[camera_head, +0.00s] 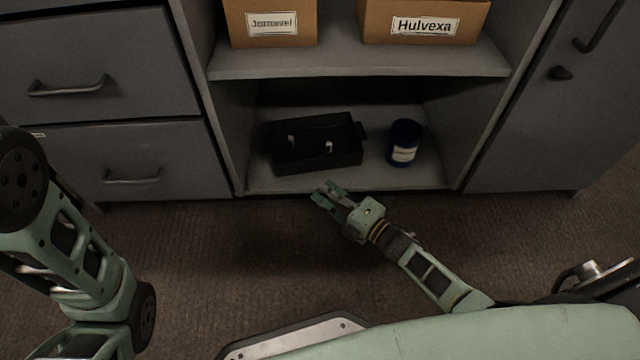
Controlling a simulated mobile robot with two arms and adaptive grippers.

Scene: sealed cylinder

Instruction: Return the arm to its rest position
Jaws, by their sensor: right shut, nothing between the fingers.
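My right gripper (324,192) is in front of the cabinet's lower shelf, over the carpet near the shelf's front edge. It is shut and empty. Its arm reaches in from the lower right. My left arm stands at the left side of the view, but its gripper is not in view. A dark blue cylinder (404,143) with a white label stands upright on the lower shelf (375,178), to the right of a black tray (345,150). My right gripper is apart from both.
Two cardboard boxes labelled Jomavel (272,38) and Hulvexa (385,36) stand on the upper shelf (340,64). Grey drawers (90,75) with handles are at left, and a grey door (545,130) is at right. The carpet (230,260) between my arms is clear.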

